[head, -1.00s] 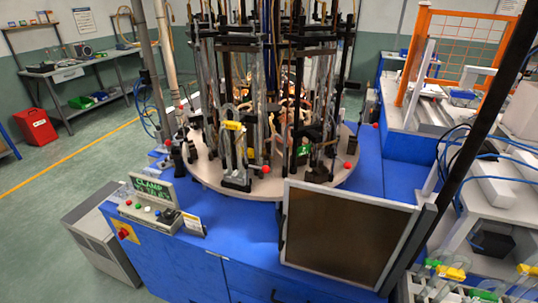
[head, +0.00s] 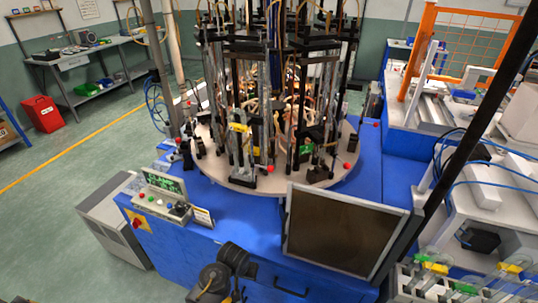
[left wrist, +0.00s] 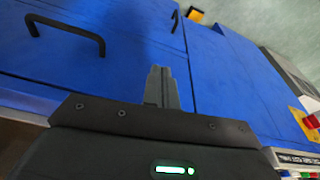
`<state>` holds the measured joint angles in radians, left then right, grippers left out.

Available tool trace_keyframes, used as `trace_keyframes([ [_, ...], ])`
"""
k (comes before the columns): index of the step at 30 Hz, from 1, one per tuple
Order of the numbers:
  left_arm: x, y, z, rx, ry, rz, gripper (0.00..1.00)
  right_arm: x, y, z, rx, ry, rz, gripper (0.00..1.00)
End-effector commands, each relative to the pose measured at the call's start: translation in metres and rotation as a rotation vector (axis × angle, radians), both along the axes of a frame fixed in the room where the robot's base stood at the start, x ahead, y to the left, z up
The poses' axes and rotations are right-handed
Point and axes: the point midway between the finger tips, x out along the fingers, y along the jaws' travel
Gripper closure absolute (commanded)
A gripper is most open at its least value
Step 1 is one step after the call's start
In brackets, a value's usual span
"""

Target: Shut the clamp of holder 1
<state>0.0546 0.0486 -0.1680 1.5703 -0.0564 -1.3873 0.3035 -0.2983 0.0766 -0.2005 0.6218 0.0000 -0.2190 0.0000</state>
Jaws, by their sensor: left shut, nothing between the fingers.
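The round carousel table (head: 225,172) carries several upright holders with glass tubes. The front holder (head: 242,150) has a yellow piece near its middle and a red knob (head: 270,169) low on its right. Another red knob (head: 347,166) shows to the right, near a green piece (head: 304,149). I cannot read which holder is number 1, nor tell the clamp's state. My left arm reaches in at the bottom of the head view, below the carousel; its fingertips are not clear there. In the left wrist view my left gripper (left wrist: 159,75) is shut and empty, over the blue cabinet front.
A control box with a green-lit display (head: 165,182) stands at the cabinet's left front. A dark framed panel (head: 342,232) stands at the front right. A rack with yellow- and green-topped items (head: 435,275) is at bottom right. Black handles (left wrist: 65,35) stick out of the cabinet front.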

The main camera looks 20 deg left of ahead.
Motion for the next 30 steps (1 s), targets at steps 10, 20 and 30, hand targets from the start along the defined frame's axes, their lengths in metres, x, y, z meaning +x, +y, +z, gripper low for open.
trace_keyframes([
  [10, 0.070, -0.005, 0.149, 0.000, -0.041, 0.123, 1.00, -0.006, -0.002, 0.020, -0.002, 0.010, 0.001, 0.60],
  [20, 0.159, -0.017, 0.250, 0.006, -0.052, 0.270, 1.00, -0.002, -0.005, 0.024, -0.006, 0.005, 0.001, 0.60],
  [30, 0.221, -0.027, 0.376, 0.029, -0.070, 0.431, 1.00, -0.002, -0.005, 0.026, -0.006, 0.004, 0.000, 0.60],
])
